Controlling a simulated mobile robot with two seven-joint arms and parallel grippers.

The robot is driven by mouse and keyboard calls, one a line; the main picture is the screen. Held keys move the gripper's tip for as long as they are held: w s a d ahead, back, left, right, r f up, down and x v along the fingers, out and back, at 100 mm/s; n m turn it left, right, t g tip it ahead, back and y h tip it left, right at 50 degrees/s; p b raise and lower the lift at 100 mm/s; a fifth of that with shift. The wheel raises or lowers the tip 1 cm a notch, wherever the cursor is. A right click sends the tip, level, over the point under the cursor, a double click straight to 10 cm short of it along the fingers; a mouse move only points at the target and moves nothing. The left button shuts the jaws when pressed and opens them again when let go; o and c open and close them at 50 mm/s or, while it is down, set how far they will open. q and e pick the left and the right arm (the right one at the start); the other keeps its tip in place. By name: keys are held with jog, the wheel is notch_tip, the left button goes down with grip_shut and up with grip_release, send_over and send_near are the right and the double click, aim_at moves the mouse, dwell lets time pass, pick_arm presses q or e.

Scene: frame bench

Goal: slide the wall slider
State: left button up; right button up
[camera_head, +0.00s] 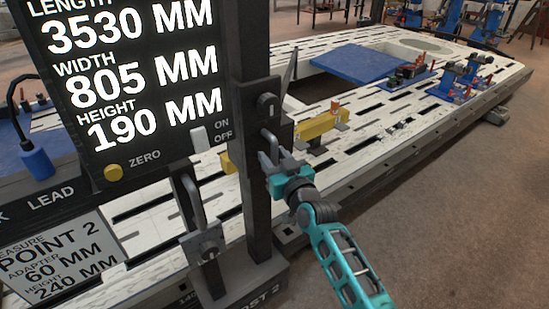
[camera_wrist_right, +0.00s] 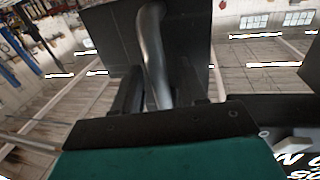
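The wall slider is a dark block (camera_head: 277,130) on an upright dark post, with a grey bar handle (camera_head: 268,141). My right gripper (camera_head: 272,159) is at the lower part of this handle, its arm coming in from the lower right. In the right wrist view the curved handle (camera_wrist_right: 153,55) runs between the two dark fingers (camera_wrist_right: 158,92), which stand apart on either side of it. Whether either finger touches the bar is unclear. My left gripper is not in view.
A display panel (camera_head: 135,75) with measurements stands left of the post. A second grey handle (camera_head: 192,203) is on the lower left. Behind is a long slotted bench (camera_head: 375,135) with a yellow block (camera_head: 322,126) and blue fixtures. Floor at the right is free.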

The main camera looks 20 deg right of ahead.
jog(key=shift+s, duration=0.15)
jog(key=s+d, duration=0.2)
jog(key=s, duration=1)
jog(key=shift+s+p, duration=0.25)
jog(key=shift+p, duration=0.1)
jog(key=s+f+g, duration=0.7)
jog(key=s+f, duration=0.9)
jog(key=f, duration=0.1)
jog(key=shift+a+f+n+h, duration=0.15)
jog(key=shift+f+n+h, duration=0.1)
jog(key=shift+n+h, duration=0.15)
